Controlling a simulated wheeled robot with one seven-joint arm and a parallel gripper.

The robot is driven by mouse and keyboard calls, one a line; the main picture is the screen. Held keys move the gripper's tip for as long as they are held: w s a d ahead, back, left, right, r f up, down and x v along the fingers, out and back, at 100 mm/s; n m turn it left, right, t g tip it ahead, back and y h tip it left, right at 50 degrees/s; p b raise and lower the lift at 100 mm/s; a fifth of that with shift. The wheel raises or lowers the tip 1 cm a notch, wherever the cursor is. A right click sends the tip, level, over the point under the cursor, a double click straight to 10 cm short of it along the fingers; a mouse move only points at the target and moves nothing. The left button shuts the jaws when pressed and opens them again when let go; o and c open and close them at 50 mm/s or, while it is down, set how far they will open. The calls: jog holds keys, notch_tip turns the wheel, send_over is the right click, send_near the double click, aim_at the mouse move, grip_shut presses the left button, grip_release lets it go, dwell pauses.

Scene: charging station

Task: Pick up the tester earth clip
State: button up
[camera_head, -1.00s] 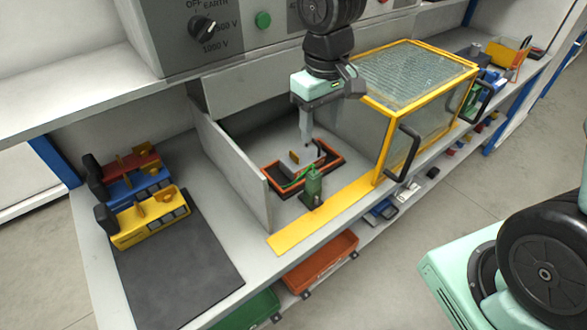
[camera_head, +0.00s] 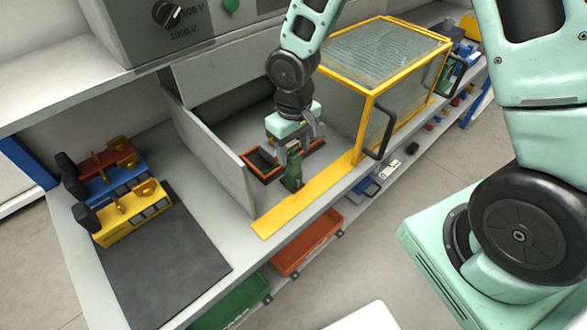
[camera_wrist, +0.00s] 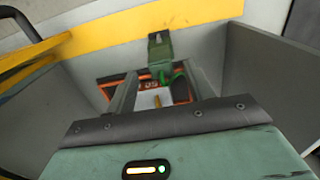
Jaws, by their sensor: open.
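The tester earth clip, a green upright clip on a dark base (camera_head: 293,172), stands at the front of the open bay, beside the yellow strip. It also shows in the wrist view (camera_wrist: 160,52), with a green lead curling from it. My gripper (camera_head: 291,150) is low over the bay, close behind and above the clip. In the wrist view the gripper's two fingers (camera_wrist: 163,92) are spread with nothing between them, and the clip is beyond their tips. Whether a finger touches the clip cannot be told.
An orange-rimmed tray (camera_head: 257,174) lies under the gripper. A grey panel (camera_head: 215,160) bounds the bay on the left, a yellow-framed mesh cage (camera_head: 366,115) on the right.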

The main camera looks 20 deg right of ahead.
aim_at(293, 157)
jog(key=shift+s+a+f, duration=0.1)
jog(key=shift+f, duration=2.25)
jog(key=c, duration=1.1)
